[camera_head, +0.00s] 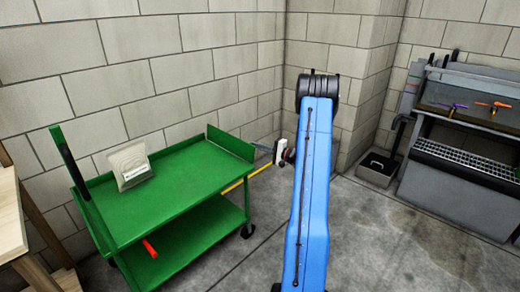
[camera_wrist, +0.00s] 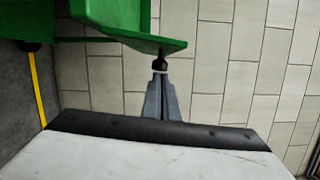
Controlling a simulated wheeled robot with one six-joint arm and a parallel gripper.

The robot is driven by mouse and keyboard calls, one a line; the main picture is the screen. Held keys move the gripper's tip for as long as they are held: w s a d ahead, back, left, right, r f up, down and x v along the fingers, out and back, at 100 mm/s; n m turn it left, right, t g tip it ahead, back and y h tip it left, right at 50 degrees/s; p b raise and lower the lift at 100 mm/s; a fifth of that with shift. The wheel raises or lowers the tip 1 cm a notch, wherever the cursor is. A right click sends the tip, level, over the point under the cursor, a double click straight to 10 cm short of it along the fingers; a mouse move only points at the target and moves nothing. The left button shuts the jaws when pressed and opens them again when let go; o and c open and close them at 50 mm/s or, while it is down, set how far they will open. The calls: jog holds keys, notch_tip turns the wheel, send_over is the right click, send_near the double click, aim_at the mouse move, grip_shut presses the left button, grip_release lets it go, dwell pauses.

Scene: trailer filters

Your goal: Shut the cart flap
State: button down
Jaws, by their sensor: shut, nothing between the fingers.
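The green cart (camera_head: 165,190) stands at the left against the block wall. Its flap (camera_head: 231,142), a green panel, stands up at the right end of the top deck; I cannot tell if it is fully upright. The wrist view shows the flap (camera_wrist: 140,38) at the top, just beyond my fingertips. My gripper (camera_head: 262,147) is shut and empty, to the right of the flap at about its height. In the wrist view my gripper (camera_wrist: 160,64) has its tips at the flap's edge; I cannot tell whether they touch. My blue arm hides part of the corner.
A pale packet (camera_head: 130,165) sits on the cart's top deck, and a red object (camera_head: 150,248) lies on the lower shelf. A wooden bench (camera_head: 12,220) is at far left. A grey workbench (camera_head: 460,160) and a floor box (camera_head: 378,167) are at right. The front right floor is clear.

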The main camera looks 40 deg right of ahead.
jog(key=shift+a+r, duration=0.4)
jog(key=shift+a, duration=0.1)
dwell(0.3)
jog(key=shift+d, duration=0.1)
jog(key=s+d, duration=0.7)
jog(key=s, duration=0.2)
jog(key=shift+s, duration=0.1)
